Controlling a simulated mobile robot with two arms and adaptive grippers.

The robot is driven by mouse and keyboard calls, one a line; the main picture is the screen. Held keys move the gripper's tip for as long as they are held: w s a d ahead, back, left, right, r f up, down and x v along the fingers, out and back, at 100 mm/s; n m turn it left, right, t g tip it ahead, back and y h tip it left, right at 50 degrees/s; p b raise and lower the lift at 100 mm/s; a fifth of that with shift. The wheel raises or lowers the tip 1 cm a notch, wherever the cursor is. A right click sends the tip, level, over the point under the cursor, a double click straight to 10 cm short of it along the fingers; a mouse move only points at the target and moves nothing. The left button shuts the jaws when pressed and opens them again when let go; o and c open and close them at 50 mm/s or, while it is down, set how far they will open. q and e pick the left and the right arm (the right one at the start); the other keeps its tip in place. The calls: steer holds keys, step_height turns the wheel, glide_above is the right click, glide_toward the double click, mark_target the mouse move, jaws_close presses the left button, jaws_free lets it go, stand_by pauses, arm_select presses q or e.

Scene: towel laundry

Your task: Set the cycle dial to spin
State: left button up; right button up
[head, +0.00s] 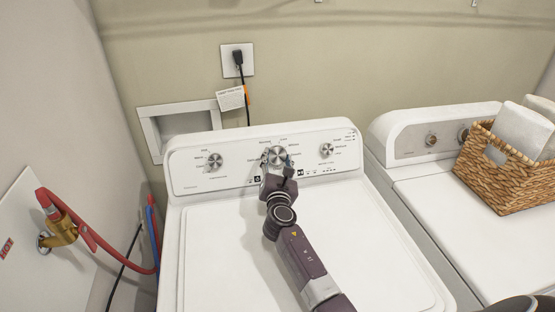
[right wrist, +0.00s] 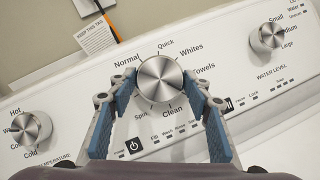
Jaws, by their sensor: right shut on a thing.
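The cycle dial (head: 278,156) is the middle knob on the washer's control panel. In the right wrist view the dial (right wrist: 161,82) is a round brushed-metal knob with labels Normal, Quick, Whites, Towels, Clean and Spin around it. My right gripper (head: 276,163) is at the dial. In the right wrist view its two blue-padded fingers (right wrist: 161,88) are on either side of the knob, shut on it. Which label the dial points to is too unclear to tell. The washer (head: 300,240) has its lid shut. My left gripper is not in view.
A temperature knob (head: 215,160) and a water level knob (head: 326,150) flank the dial. A second white machine (head: 450,215) at the right bears a wicker basket (head: 505,175) with light towels. Red and blue hoses (head: 100,243) run at the left wall.

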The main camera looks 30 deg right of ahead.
steer(key=shift+m+h, duration=0.3)
steer(key=shift+m, duration=0.1)
steer(key=m+g, duration=0.1)
steer(key=m, duration=0.1)
steer(key=m+g+h, duration=0.1)
steer(key=m, duration=0.1)
steer(key=shift+w+a+r+m+b, duration=0.1)
steer(key=shift+a+m+b, duration=0.1)
steer(key=shift+m+b, duration=0.15)
steer(key=m+g, duration=0.1)
steer(key=m, duration=0.1)
steer(key=m+g, duration=0.2)
steer(key=m, duration=0.1)
steer(key=shift+r+h, duration=0.2)
steer(key=shift+h, duration=0.2)
steer(key=m+g+p, duration=0.1)
steer(key=m, duration=0.3)
steer(key=shift+w+r+g+y+p, duration=0.1)
steer(key=shift+r+g+y+p, duration=0.05)
steer(key=shift+g+y+p, duration=0.2)
steer(key=shift+m+g+y+p, duration=0.35)
steer(key=shift+m+g+p, duration=0.25)
steer(key=shift+m, duration=0.75)
steer(key=o, duration=1.2)
steer(key=shift+c, duration=0.2)
